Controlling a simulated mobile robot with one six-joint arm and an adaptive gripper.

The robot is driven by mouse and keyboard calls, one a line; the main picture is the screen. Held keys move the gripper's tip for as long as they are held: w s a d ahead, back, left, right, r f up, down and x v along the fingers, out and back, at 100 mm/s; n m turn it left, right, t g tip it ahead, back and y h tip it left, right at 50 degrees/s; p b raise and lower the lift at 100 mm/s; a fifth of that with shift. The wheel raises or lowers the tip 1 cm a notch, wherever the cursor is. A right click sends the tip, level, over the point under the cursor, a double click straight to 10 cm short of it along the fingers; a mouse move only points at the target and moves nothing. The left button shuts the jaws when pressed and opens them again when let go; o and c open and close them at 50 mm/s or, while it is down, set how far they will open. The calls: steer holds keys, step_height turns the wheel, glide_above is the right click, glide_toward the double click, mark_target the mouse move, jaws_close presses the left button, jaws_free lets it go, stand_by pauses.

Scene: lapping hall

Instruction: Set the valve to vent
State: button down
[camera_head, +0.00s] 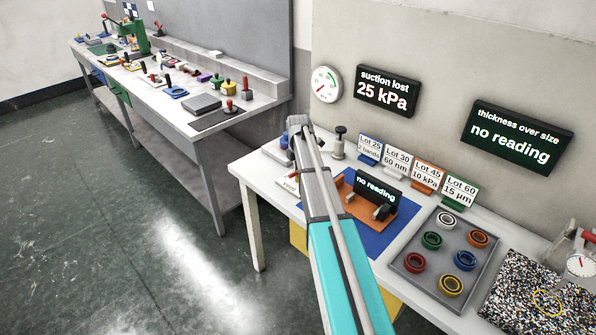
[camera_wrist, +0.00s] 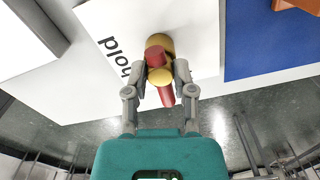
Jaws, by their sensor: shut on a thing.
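The valve (camera_wrist: 160,46) is a brass-yellow body with a red lever (camera_wrist: 166,95), seen in the wrist view on a white plate marked "hold" (camera_wrist: 112,52). My gripper (camera_wrist: 159,72) is shut on the valve's lever, with one grey finger on each side. The lever points toward the bottom of the wrist view, away from the "hold" word. In the head view my arm hides most of the valve. A white label reading "vent" (camera_head: 289,186) shows left of my arm there.
The gauge (camera_head: 326,84) hangs on the wall beside a display reading "suction lost 25 kPa" (camera_head: 387,90). A "no reading" display (camera_head: 379,190) stands by the blue mat (camera_head: 378,240). A grey tray (camera_head: 415,262) of coloured rings lies to the right. Lot cards stand behind.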

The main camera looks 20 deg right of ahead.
steer(key=shift+s+a+n, duration=0.2)
steer(key=shift+s+n, duration=0.05)
steer(key=shift+n, duration=0.35)
steer(key=shift+c, duration=2.2)
jaws_free()
steer(key=shift+w+d, duration=0.1)
steer(key=shift+r, duration=0.1)
